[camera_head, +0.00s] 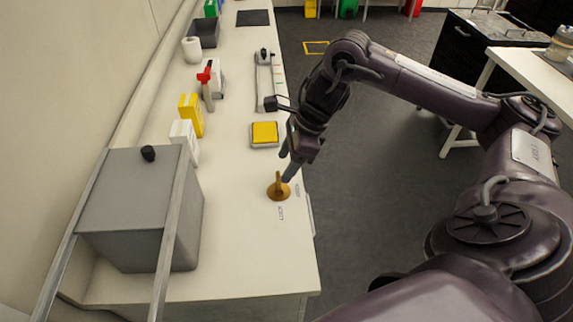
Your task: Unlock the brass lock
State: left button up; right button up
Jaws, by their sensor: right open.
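The brass lock (278,190) sits near the right edge of the white bench top, as a round gold base with a raised knob or key part. My right gripper (287,168) comes in from the right and points down just above and behind the brass lock. Its fingers are apart, and one fingertip is very close to the lock's raised part. I cannot tell whether it touches. My left gripper is not in the view.
A grey box (137,205) with a black knob stands at the front left. The bench around the lock is clear.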

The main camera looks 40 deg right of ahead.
aim_at(276, 182)
jog(key=shift+a+f+p, duration=0.25)
jog(key=shift+f+p, duration=0.05)
jog(key=shift+f, duration=0.35)
jog(key=shift+p+x, duration=0.6)
jog(key=shift+x, duration=2.6)
jog(key=shift+w, duration=0.1)
jog(key=c, duration=1.1)
